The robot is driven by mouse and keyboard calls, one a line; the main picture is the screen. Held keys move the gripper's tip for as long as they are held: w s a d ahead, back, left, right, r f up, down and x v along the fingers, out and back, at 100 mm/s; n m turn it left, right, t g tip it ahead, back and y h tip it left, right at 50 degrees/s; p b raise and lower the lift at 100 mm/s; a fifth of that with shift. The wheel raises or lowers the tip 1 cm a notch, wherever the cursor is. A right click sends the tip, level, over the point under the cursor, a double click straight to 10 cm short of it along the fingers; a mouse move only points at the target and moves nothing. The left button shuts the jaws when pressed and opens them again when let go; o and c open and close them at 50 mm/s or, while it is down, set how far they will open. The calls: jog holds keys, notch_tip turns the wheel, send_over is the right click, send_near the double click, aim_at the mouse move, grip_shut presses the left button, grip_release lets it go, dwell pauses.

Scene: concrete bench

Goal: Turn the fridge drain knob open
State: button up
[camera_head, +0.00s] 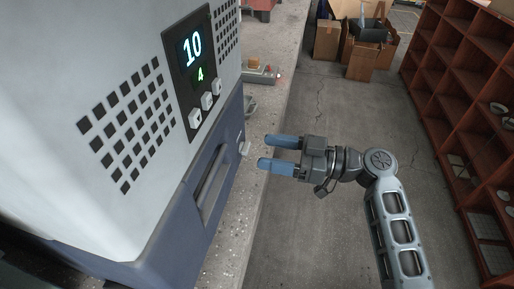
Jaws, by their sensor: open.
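The fridge (130,60) is a white and blue-grey box at the left, standing on the concrete bench. A small white knob (245,147) sticks out low on its blue-grey lower part, right of the long handle recess (212,184). I take it to be the drain knob; its turn angle is too small to tell. My gripper (270,152) is open and empty, its two blue fingers pointing left toward the knob. The fingertips appear a short way right of the knob, apart from it.
The display panel (193,65) reads 10 and 4, with white buttons below. A tray with small items (262,74) lies farther back on the bench (285,50). Cardboard boxes (352,45) stand on the floor behind. A red-brown shelf (455,100) is at the right. Floor between is clear.

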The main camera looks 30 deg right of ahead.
aim_at(245, 148)
jog(key=shift+x, duration=2)
jog(key=shift+c, duration=0.4)
jog(key=c, duration=1)
jog(key=shift+o, duration=0.2)
